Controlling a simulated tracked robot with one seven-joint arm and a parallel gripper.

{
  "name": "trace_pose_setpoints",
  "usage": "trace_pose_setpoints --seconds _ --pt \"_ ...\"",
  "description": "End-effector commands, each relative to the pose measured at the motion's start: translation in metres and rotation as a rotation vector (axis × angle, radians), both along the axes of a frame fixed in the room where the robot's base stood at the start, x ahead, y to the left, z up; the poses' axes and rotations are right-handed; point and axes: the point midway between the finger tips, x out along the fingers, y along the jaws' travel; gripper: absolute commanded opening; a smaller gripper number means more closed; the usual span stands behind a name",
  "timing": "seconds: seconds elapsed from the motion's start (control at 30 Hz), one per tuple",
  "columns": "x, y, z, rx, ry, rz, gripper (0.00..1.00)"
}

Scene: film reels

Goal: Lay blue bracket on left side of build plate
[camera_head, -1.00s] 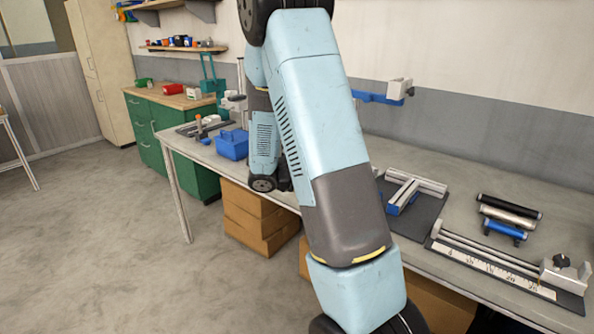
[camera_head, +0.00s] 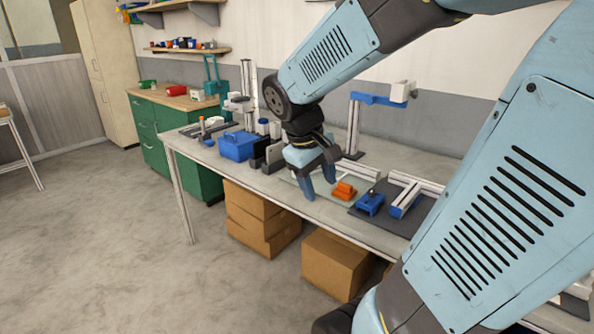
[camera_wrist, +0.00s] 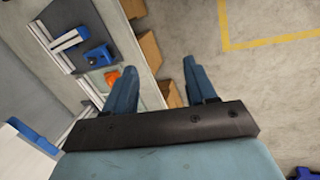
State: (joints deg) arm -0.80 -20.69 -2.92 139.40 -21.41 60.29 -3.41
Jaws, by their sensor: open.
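The build plate (camera_head: 358,210) is a dark flat sheet on the bench. A blue piece with a dark knob (camera_head: 370,204) sits at its left end and also shows in the wrist view (camera_wrist: 98,56). Silver rails in a T shape (camera_head: 418,181) lie right of it, with another blue part (camera_head: 404,206) against one rail. I cannot tell which blue part is the bracket. My gripper (camera_head: 321,190) is open and empty above the bench's front, left of an orange piece (camera_head: 343,190). In the wrist view both fingers (camera_wrist: 158,66) are spread.
The orange piece rests on a pale sheet left of the plate. A blue basket (camera_head: 237,146) and dark holders stand further left. A post with a blue arm (camera_head: 378,99) rises behind the plate. My arm hides the bench's right part. Cardboard boxes (camera_head: 335,262) sit below.

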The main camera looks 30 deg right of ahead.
Motion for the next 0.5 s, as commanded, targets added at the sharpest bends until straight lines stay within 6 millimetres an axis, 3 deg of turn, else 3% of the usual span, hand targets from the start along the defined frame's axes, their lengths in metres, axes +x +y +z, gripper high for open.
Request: trace_pose_setpoints --seconds 0.5 --pt "-0.044 0.069 0.060 0.322 -0.443 -0.118 0.56"
